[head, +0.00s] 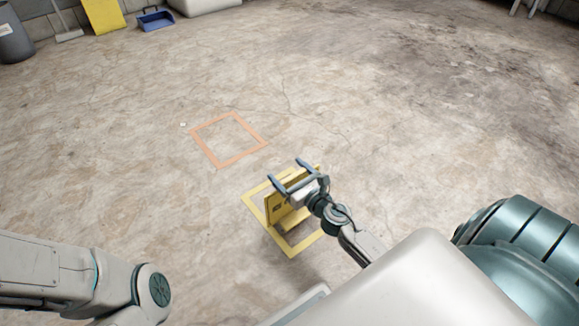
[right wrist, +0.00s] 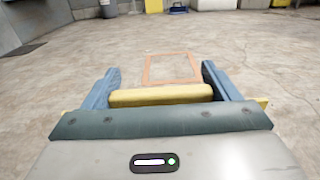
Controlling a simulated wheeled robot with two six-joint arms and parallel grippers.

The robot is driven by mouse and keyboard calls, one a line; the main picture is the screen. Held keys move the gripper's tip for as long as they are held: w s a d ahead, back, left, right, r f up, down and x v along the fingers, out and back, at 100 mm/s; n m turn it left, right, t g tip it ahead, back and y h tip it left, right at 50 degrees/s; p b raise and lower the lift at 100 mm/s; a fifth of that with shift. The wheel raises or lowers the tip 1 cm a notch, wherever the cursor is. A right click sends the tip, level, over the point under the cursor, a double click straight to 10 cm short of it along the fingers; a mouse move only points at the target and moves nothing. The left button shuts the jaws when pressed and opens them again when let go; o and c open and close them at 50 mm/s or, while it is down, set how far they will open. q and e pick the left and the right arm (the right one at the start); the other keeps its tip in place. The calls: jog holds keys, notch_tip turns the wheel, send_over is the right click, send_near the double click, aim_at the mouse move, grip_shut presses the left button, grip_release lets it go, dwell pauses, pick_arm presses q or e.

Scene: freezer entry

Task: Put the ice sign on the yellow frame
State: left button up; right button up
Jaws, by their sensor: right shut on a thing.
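The ice sign (head: 274,208) is a yellow folding board with dark markings, standing upright. It is on or just above the floor inside the yellow frame (head: 250,203); I cannot tell whether it touches the floor. My right gripper (head: 291,173) is at its top and shut on it. In the right wrist view the sign's yellow top edge (right wrist: 160,96) lies between the two blue fingers (right wrist: 160,85). The sign and gripper hide part of the frame. My left arm shows at the lower left of the head view, but its gripper is out of view.
An orange frame (head: 193,134) is marked on the floor beyond the yellow one. A blue dustpan-like tray (head: 156,20), a yellow board (head: 103,15) and a dark bin (head: 14,38) stand at the far left.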

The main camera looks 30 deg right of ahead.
jog(key=w+d+f+b, duration=0.2)
jog(key=w+f+b, duration=0.1)
jog(key=w+f, duration=0.1)
jog(key=shift+w+d+b, duration=0.2)
jog(key=shift+w+b, duration=0.1)
jog(key=shift+b, duration=0.05)
jog(key=shift+f, duration=0.15)
jog(key=o, duration=1.2)
